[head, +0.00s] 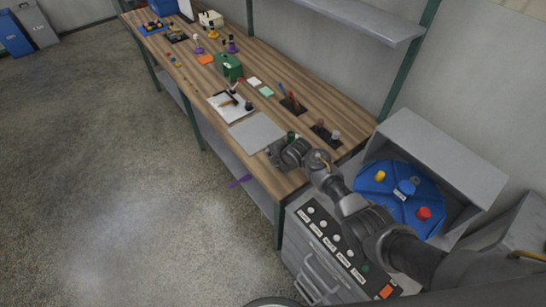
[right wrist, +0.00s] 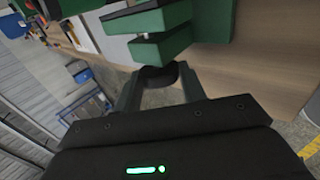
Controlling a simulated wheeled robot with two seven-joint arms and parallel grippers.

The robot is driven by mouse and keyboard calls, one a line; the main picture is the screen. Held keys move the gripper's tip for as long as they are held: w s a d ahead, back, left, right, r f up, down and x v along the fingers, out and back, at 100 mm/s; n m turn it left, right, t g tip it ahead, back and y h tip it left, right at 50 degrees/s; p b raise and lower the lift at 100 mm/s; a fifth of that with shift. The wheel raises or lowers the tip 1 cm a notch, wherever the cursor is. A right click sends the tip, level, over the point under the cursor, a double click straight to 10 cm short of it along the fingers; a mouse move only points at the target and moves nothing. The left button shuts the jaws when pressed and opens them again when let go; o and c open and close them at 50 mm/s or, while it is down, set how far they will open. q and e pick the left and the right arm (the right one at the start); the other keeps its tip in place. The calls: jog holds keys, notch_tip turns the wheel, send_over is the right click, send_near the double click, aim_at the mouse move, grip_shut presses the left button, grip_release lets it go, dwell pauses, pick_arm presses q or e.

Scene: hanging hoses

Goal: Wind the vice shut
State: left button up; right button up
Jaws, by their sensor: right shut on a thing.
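The green vice (right wrist: 163,19) fills the top of the right wrist view. Two green blocks (right wrist: 160,48) show there, with a narrow gap between them on the left side. My right gripper (right wrist: 158,78) is shut on a dark rounded handle (right wrist: 157,72) just below the vice. In the head view my right gripper (head: 276,152) is at the front edge of the workbench, and only a small green part of the vice (head: 291,136) shows behind it. The arm and gripper hide most of the vice and the handle there. My left gripper is not in view.
The long wooden workbench (head: 215,88) holds a grey mat (head: 257,133), a clipboard (head: 231,106), a green box (head: 229,67) and several small tools. The floor (head: 110,170) at left is clear.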

jog(key=o, duration=1)
jog(key=v, duration=1)
jog(key=shift+s+d+r, duration=0.2)
jog(key=shift+r, duration=0.1)
